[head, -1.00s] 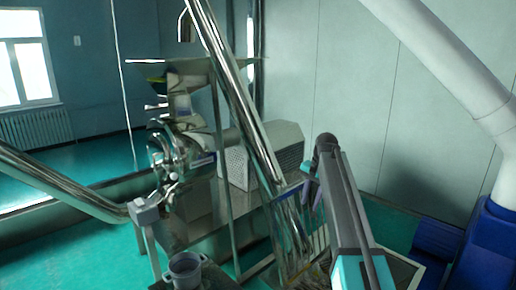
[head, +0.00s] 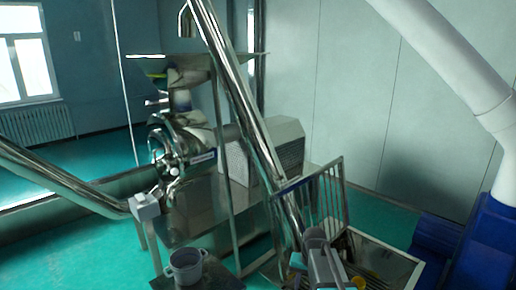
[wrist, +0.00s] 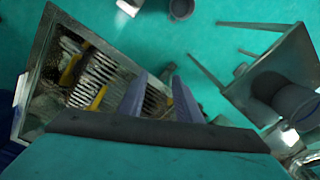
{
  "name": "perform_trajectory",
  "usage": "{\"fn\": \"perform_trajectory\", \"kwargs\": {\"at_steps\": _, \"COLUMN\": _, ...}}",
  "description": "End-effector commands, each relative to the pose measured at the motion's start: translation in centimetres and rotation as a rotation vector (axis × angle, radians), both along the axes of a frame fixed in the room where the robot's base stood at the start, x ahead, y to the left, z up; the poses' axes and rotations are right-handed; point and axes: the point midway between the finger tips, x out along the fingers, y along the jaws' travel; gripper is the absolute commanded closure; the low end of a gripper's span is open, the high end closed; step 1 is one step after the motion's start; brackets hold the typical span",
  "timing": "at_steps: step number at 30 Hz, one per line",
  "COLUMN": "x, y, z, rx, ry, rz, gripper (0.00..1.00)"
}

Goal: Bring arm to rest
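My arm (head: 322,264) shows at the bottom centre of the head view, seen foreshortened; its gripper cannot be made out there. In the wrist view my gripper (wrist: 160,80) has two purple-grey fingers standing apart, with nothing seen between them. The sieve's metal frame (wrist: 33,72) lies below and to the left of the fingers in the wrist view. It has slatted bars and several yellow pieces inside. In the head view the sieve frame (head: 398,250) is at the lower right, partly hidden by my arm.
A steel table (head: 200,225) bears a milling machine (head: 180,150). A slanted steel pipe (head: 240,105) and a railing (head: 325,195) rise close to my arm. Blue machinery (head: 490,245) is at the right.

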Motion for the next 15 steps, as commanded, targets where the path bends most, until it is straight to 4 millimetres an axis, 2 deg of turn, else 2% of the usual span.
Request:
{"fn": "perform_trajectory", "kwargs": {"at_steps": 1, "x": -1.9, "y": 0.1, "z": -1.1, "rx": -0.005, "ry": 0.005, "rz": 0.022, "gripper": 0.69}}
{"fn": "perform_trajectory", "kwargs": {"at_steps": 6, "x": -6.0, "y": 0.4, "z": -4.4, "rx": -0.023, "ry": 0.016, "rz": 0.102, "gripper": 0.69}}
{"fn": "perform_trajectory", "kwargs": {"at_steps": 15, "x": -11.5, "y": 0.7, "z": -8.0, "rx": -0.043, "ry": 0.027, "rz": 0.211, "gripper": 0.69}}
